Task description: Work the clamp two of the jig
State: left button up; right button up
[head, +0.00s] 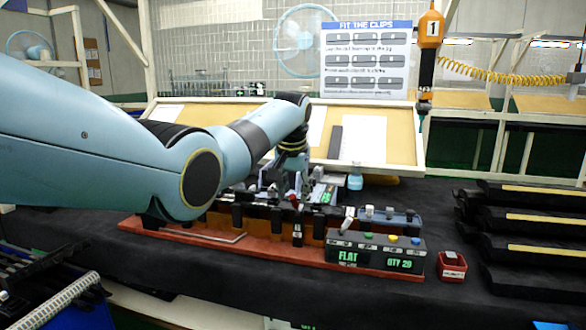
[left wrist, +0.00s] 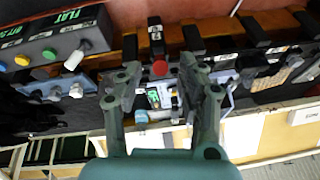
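The jig (head: 190,236) is a long red base with an orange rail and several black clamps on the dark bench. A black clamp post with a white label (head: 297,236) stands near its middle; it also shows in the left wrist view (left wrist: 155,36). A red knob (left wrist: 160,68) sits just below that post in the wrist view. I cannot read which clamp is number two. My left gripper (left wrist: 160,78) is open over the jig, fingers either side of the red knob, with nothing gripped. My right gripper is not in view.
A control box (head: 375,252) reading FLAT and QTY 20 stands at the jig's right end. Black trim pieces (head: 530,222) are stacked at far right. An orange hanging tool (head: 430,30) is behind.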

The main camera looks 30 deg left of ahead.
pick_arm(q)
jog(key=v, duration=0.8)
jog(key=s+f+g+b, duration=0.2)
jog(key=s+f, duration=0.7)
jog(key=f, duration=0.6)
jog(key=s+d+f+g+b, duration=0.1)
jog(key=s+f+g+b, duration=0.1)
jog(key=s+f, duration=1)
jog(key=s+f+g+b, duration=0.25)
jog(key=s+f, duration=0.35)
jog(key=f, duration=1.2)
jog(key=s+d+f+b, duration=0.1)
jog(key=s+f+b, duration=0.1)
jog(key=s+f, duration=0.95)
jog(key=s+f+m+b, duration=0.15)
jog(key=s+f, duration=0.55)
jog(key=s, duration=1)
jog(key=s+d+f+b, duration=0.1)
jog(key=s+f+b, duration=0.2)
jog(key=s+f, duration=0.85)
jog(key=shift+w+r+t+h, duration=0.2)
jog(key=shift+w+r+t, duration=0.4)
jog(key=shift+t, duration=0.35)
jog(key=shift+w+r+t+h, duration=0.2)
jog(key=shift+w+r+t, duration=0.2)
jog(key=shift+r+t, duration=0.45)
